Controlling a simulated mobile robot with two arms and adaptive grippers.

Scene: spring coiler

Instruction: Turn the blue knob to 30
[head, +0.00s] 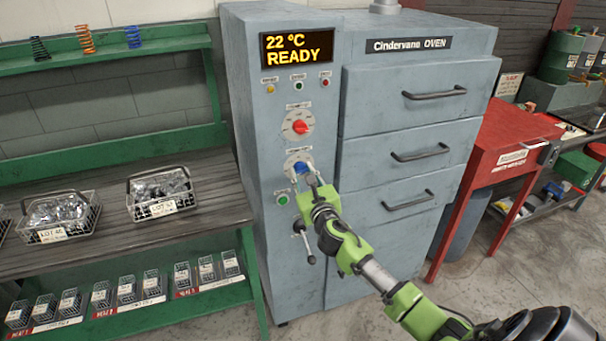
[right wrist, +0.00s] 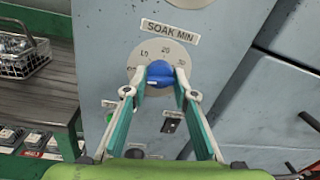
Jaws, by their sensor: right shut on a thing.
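The blue knob (right wrist: 160,72) sits on a round pale dial under a "SOAK MIN" label (right wrist: 170,30). The dial numbers around it are small; 10 and 20 show above the knob and 30 seems to be at its right. A short pale mark shows on the knob's lower left face; which number it points to I cannot tell. My right gripper (right wrist: 160,80) is shut on the knob, one finger on each side. In the head view the knob (head: 301,168) is partly hidden by my right gripper (head: 308,177). My left gripper is not in view.
The oven display (head: 297,49) reads 22 °C READY. A red knob (head: 300,127) is above, a green button (head: 282,200) and a black-handled lever (head: 304,240) below. Oven drawers (head: 420,110) stand to the right. A bench with wire baskets (head: 162,195) is at left.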

